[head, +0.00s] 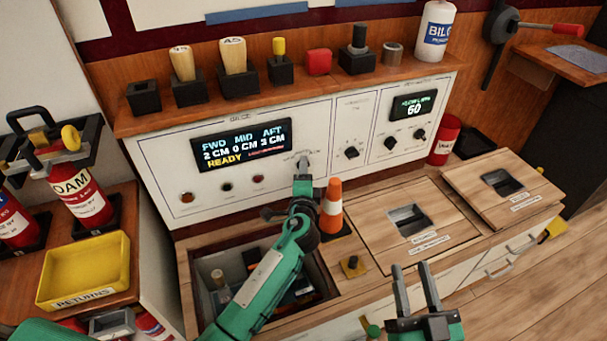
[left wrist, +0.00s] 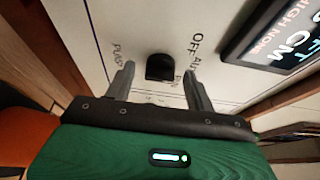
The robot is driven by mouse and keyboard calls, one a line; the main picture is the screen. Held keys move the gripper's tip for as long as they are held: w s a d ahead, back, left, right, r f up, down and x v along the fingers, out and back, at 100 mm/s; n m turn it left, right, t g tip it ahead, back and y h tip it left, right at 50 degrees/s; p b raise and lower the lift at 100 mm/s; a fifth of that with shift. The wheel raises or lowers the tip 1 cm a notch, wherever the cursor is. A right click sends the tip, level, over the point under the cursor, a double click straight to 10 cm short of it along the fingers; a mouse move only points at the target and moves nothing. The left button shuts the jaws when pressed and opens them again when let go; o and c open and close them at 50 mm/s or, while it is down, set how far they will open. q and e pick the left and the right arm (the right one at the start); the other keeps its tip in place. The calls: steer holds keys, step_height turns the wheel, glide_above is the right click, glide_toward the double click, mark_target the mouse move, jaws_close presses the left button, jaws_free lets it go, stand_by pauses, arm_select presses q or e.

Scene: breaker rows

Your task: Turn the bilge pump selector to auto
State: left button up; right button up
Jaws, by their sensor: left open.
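My left gripper (head: 303,170) is in front of the white bilge panel (head: 180,155), below the right end of the level display (head: 240,143). In the left wrist view, my left gripper (left wrist: 160,85) is open, with a finger on each side of a black selector knob (left wrist: 160,67). I cannot tell whether the fingers touch it. Labels around the knob include OFF and a partly hidden word starting AU; its pointer direction is unclear. In the head view the gripper hides the knob. My right gripper (head: 425,285) is open and empty above the front of the bench.
An open compartment (head: 215,262) lies under that arm. Two more knobs (head: 351,152) (head: 390,143) are farther right on the panel. A yellow tray (head: 85,305) is at left.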

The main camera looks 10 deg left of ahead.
arm_select(q)
steer(key=p+v, duration=0.1)
steer(key=v, duration=1.2)
steer(key=shift+s, duration=0.35)
arm_select(e)
steer(key=shift+s+a+f+g, duration=0.2)
steer(key=shift+f+g, duration=0.25)
steer(key=shift+f, duration=0.3)
steer(key=shift+s+a+f+g, duration=0.15)
steer(key=shift+a+f+g, duration=0.1)
steer(key=shift+f+g, duration=0.4)
steer(key=shift+s+a+f+g, duration=0.2)
steer(key=shift+f+g, duration=0.1)
steer(key=shift+f, duration=0.55)
arm_select(q)
steer(key=shift+f, duration=0.1)
arm_select(e)
steer(key=shift+f, duration=0.15)
